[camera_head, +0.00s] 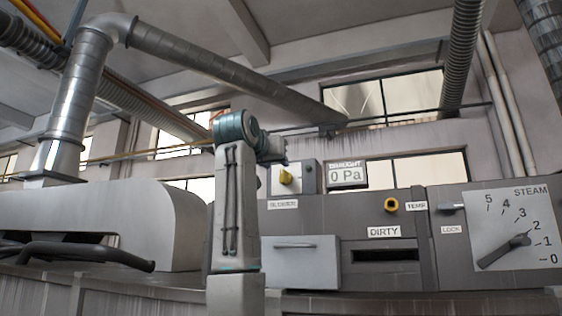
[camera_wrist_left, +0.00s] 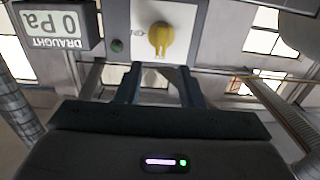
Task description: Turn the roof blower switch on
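The roof blower switch is a yellow knob (camera_head: 285,176) on a pale plate, on a grey box above the panel. It also shows in the left wrist view as a yellow knob (camera_wrist_left: 161,39), where the picture is upside down. My left gripper (camera_wrist_left: 160,78) is open and empty, with its two dark fingers pointing toward the switch box and apart from the knob. In the head view the left gripper (camera_head: 272,152) is small, just above and in front of the box, and its fingers are hard to make out. My right gripper is not in view.
The draught display (camera_head: 347,175) beside the box reads 0 Pa. A small green button or lamp (camera_wrist_left: 117,46) sits near the knob. Below are a grey drawer (camera_head: 300,262), a DIRTY slot (camera_head: 385,255) and a STEAM dial (camera_head: 515,230). Large ducts (camera_head: 220,60) cross above.

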